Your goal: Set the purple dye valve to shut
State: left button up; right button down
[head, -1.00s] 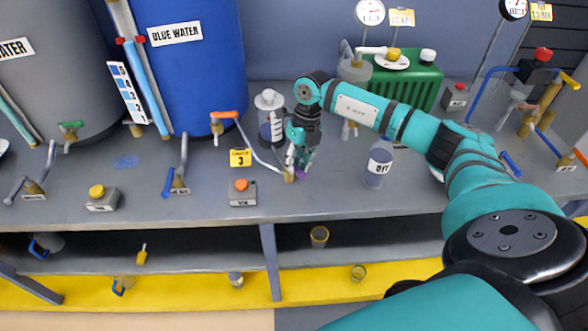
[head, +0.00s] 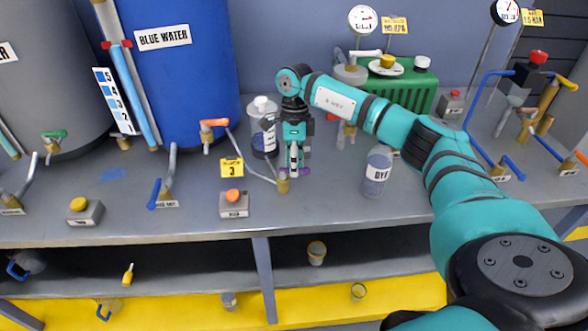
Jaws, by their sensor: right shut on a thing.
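The purple dye valve's handle (head: 304,171) shows as a small purple piece at the fingertips of my right gripper (head: 294,170) in the head view. Its brass body (head: 283,185) stands on the grey bench, just below and left of the fingers. My right gripper points down and is shut on the purple handle. The fingers hide part of the handle, so its exact angle is hard to tell. My left gripper is out of view.
A clear dye bottle (head: 264,128) stands behind the valve, left of my gripper. A labelled DYE bottle (head: 377,172) stands to the right. A yellow number tag (head: 232,167) and a grey box with an orange button (head: 234,203) are to the left. The bench's front edge is close.

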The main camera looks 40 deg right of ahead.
jog(key=shift+w+d+r+n, duration=0.1)
jog(key=shift+w+d+n, duration=0.1)
jog(key=shift+n, duration=0.5)
jog(key=c, duration=1.2)
grip_release()
jog(key=r, duration=0.4)
jog(key=w+r, duration=0.1)
jog(key=r, duration=0.2)
jog(key=w+d+r, duration=0.1)
jog(key=r, duration=0.3)
jog(key=shift+r, duration=0.35)
